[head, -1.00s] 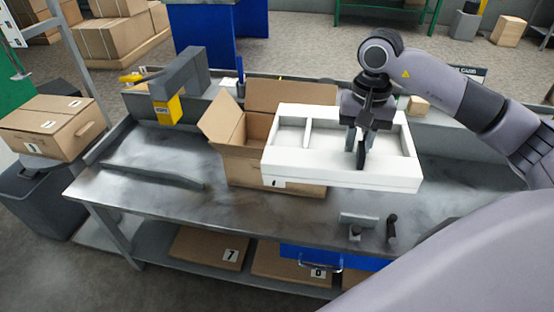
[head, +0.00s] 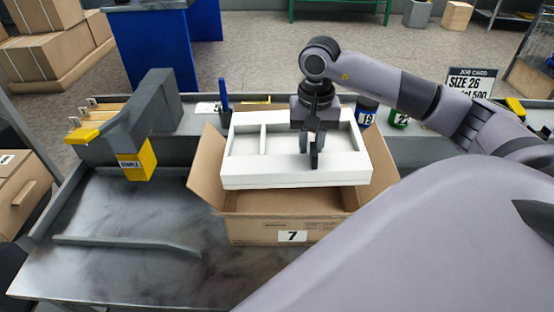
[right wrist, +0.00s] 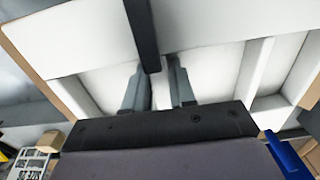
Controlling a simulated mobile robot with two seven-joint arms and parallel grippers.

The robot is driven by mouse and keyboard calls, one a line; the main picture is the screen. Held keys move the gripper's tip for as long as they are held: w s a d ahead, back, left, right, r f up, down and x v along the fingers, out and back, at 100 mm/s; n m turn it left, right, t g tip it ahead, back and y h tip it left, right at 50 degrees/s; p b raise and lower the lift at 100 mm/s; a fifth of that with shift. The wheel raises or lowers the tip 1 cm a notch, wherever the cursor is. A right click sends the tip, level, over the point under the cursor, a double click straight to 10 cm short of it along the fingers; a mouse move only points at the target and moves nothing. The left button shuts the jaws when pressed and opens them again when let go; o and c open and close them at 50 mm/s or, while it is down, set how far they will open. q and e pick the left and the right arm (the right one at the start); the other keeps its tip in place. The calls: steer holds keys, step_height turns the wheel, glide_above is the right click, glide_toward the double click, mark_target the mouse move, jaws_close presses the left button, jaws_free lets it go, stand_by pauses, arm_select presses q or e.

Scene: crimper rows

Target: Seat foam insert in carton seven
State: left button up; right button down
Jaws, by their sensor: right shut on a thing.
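The white foam insert (head: 250,178) is a shallow tray with dividers. It hangs over the open brown carton seven (head: 262,230), which stands on the bench with its label 7 (head: 292,236) facing me. The insert hides most of the carton's opening, and I cannot tell how much gap is under it. My right gripper (head: 311,158) is shut on a divider of the insert. In the right wrist view the insert (right wrist: 75,40) fills much of the picture, with the gripper's fingers (right wrist: 157,88) against it. My left gripper is not in view.
The carton's left flap (head: 207,160) and right flap (head: 385,165) stand open. A grey and yellow stapler (head: 150,115) is at left. Dark and green-marked containers (head: 366,112) and a job card (head: 472,85) stand behind at right. The bench front left (head: 110,215) is mostly clear.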

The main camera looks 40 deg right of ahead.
step_height(320, 180, down, 21)
steer(key=shift+f+b, duration=0.1)
steer(key=shift+b, duration=0.2)
steer(key=c, duration=0.9)
jaws_free()
steer(key=shift+s, duration=0.1)
step_height(320, 180, up, 12)
steer(key=shift+r, duration=0.1)
